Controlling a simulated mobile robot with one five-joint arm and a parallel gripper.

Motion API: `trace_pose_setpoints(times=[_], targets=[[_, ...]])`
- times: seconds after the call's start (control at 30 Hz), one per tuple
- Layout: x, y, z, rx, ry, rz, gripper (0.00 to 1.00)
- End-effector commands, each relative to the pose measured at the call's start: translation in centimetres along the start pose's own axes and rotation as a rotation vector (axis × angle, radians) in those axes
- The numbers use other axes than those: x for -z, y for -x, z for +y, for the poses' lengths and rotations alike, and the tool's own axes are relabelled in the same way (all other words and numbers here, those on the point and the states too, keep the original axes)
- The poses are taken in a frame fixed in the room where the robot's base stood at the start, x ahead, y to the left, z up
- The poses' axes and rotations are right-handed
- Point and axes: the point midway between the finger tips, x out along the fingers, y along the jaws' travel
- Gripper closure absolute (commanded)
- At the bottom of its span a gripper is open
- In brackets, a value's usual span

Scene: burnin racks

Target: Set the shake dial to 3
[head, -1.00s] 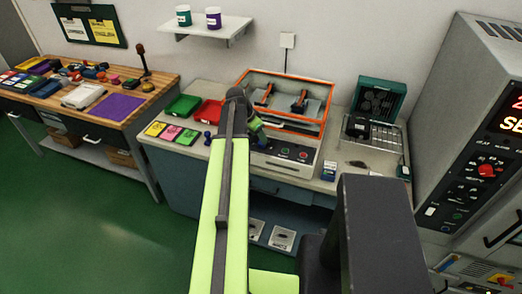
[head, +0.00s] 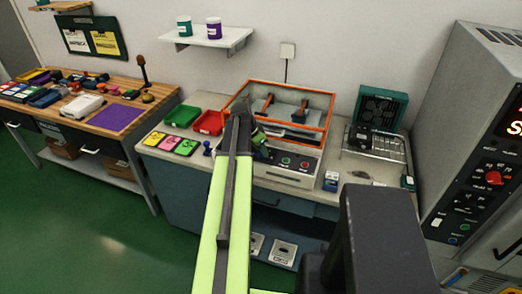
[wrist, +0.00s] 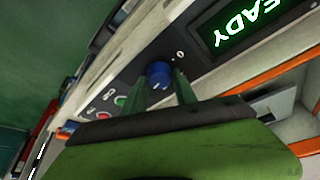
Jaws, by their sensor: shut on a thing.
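A lit green display (wrist: 245,20) reads "READY". In the head view my gripper (head: 258,141) is at the panel's left part, and the dial is hidden there.
Red and green buttons (wrist: 120,101) sit beside the dial. Red (head: 209,122) and green (head: 182,116) trays and coloured cards (head: 172,143) lie left of the shaker. A wire rack (head: 375,148) stands right. A tall grey oven (head: 470,120) is at far right.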

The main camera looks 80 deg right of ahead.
Motion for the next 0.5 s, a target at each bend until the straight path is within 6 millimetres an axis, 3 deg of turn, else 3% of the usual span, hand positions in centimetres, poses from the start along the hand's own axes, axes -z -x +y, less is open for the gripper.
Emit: trace_pose_setpoints(times=[0.3, 0.5], targets=[[0.07, -0.06, -0.29, -0.087, -0.207, -0.002, 1.00], [-0.02, -0.02, -0.10, -0.105, -0.250, -0.001, 1.00]])
